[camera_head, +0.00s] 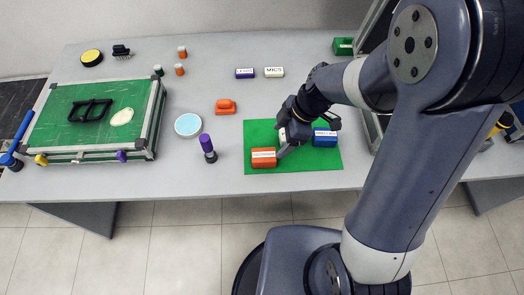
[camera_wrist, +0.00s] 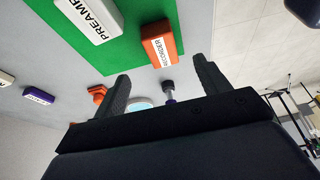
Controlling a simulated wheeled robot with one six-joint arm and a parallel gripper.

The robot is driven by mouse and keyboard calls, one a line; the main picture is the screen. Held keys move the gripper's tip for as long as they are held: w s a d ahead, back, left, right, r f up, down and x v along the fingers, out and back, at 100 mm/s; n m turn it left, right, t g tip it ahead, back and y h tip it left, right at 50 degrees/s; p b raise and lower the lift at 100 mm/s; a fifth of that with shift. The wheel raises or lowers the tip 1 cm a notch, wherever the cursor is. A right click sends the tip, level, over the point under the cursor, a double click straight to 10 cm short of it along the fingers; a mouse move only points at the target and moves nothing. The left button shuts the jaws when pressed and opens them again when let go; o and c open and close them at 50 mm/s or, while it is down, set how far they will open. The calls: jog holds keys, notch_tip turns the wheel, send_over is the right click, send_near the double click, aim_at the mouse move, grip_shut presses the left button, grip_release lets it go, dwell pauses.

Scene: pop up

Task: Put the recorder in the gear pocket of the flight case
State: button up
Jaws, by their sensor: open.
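The recorder (camera_head: 264,158) is an orange box with a white label, lying at the front left of a green mat (camera_head: 318,168). In the wrist view the recorder (camera_wrist: 170,48) shows beyond my fingertips, its label readable, with no finger touching it. My gripper (camera_head: 293,140) is open and empty above the mat, behind and to the right of the recorder; its two fingers (camera_wrist: 160,70) show spread apart in the wrist view. A metal-edged case (camera_head: 371,125) stands at the right, mostly hidden behind my arm, so its pockets cannot be seen.
A white box labelled PREAMP (camera_wrist: 92,18) and a blue box (camera_head: 325,138) share the mat. A purple-topped black cylinder (camera_head: 207,147) and a pale blue disc (camera_head: 188,124) stand left of it. A green-topped, metal-edged box (camera_head: 65,112) fills the left. Two small labelled boxes lie at the back.

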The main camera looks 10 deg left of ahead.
aim_at(264, 154)
jog(key=x, duration=0.5)
jog(key=shift+a+f, duration=0.2)
jog(key=shift+a+p+x, duration=0.15)
jog(key=shift+p+x, duration=0.05)
jog(key=shift+x, duration=1.1)
jog(key=shift+a+p+x, duration=0.15)
jog(key=shift+p+x, duration=0.05)
jog(key=shift+x, duration=1.1)
jog(key=shift+s+r, duration=0.15)
jog(key=shift+r, duration=0.05)
jog(key=shift+c, duration=0.3)
jog(key=c, duration=1.3)
jog(key=shift+o, duration=0.2)
jog(key=shift+r, duration=0.1)
